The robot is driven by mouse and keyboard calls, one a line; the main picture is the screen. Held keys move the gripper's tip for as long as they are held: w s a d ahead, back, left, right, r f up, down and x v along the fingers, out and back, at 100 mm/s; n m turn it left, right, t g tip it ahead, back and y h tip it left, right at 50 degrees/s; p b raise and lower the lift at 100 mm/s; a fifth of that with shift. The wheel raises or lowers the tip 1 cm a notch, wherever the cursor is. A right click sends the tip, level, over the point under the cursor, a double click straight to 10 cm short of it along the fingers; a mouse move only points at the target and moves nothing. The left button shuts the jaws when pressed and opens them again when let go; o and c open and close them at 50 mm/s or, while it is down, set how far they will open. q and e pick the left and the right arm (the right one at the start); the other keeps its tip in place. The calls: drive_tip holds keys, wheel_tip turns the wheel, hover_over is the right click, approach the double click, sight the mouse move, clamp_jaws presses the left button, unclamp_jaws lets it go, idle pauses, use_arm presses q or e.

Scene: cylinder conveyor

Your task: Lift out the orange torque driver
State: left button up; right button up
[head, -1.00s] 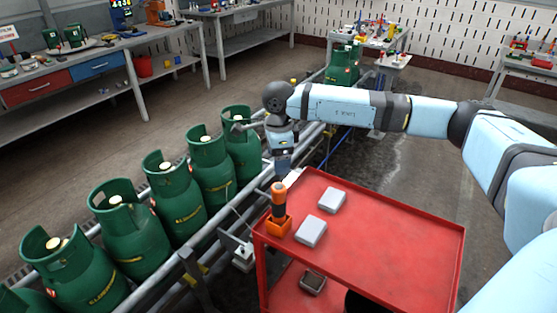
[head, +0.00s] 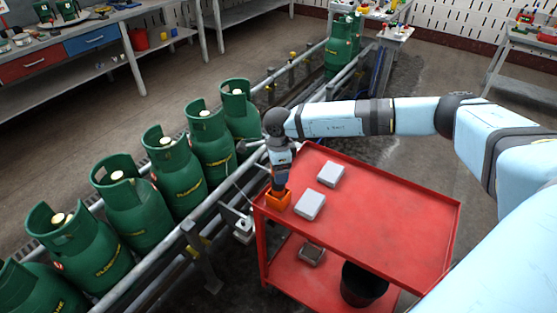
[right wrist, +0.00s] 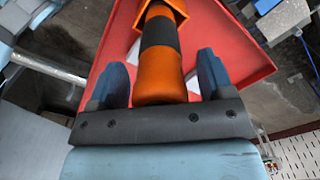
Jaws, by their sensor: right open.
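The orange torque driver, with a dark band round its middle, shows in the right wrist view (right wrist: 160,75). It stands in an orange holder (head: 278,199) at the left corner of the red cart. The holder's rim also shows at the top of the right wrist view (right wrist: 178,8). My right gripper (head: 279,184) is over the holder and hides most of the driver in the head view. In the right wrist view its two blue-grey fingers (right wrist: 161,66) are open, one on each side of the driver, with gaps visible. My left gripper is not in view.
The red cart (head: 400,205) carries two grey boxes (head: 331,174) (head: 311,206) close to the holder; its right side is clear. Several green gas cylinders (head: 175,167) line the conveyor (head: 165,262) on the left. A black bucket (head: 362,285) is on the lower shelf.

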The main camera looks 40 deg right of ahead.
drive_tip(key=c, duration=1.1)
drive_tip(key=shift+r+p, duration=1.4)
drive_tip(key=shift+r, duration=1.1)
drive_tip(key=shift+r+p, duration=0.65)
drive_tip(key=shift+r, duration=0.6)
